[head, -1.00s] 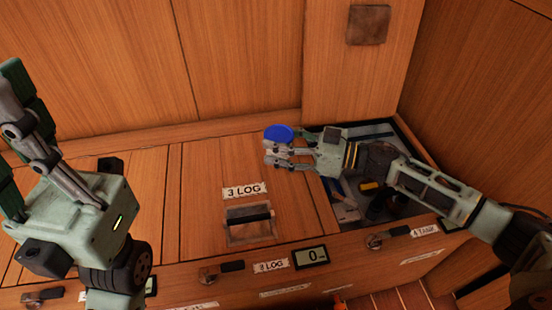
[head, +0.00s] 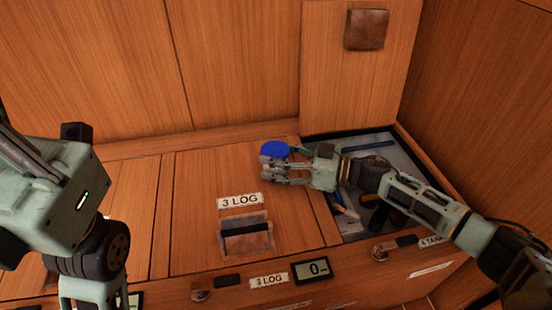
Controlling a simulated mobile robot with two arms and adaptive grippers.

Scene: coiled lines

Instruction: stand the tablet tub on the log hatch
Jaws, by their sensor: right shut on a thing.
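The tablet tub shows its round blue lid (head: 275,149) at the fingers of my right gripper (head: 268,170). My right gripper is shut on the tub, and its fingers hide most of the body below the lid. The tub is over the back right part of the log hatch (head: 200,190), a wooden lid labelled "3 LOG" with a recessed handle. I cannot tell whether the tub touches the hatch. My left gripper is at the left edge, where its body shows but its fingertips are cut off.
To the right, an open compartment (head: 385,150) holds several tools under my right arm. The hatch's recessed handle (head: 246,235) lies near its front. A small display reading 0 (head: 311,269) and latches sit on the front face. A wooden wall rises behind.

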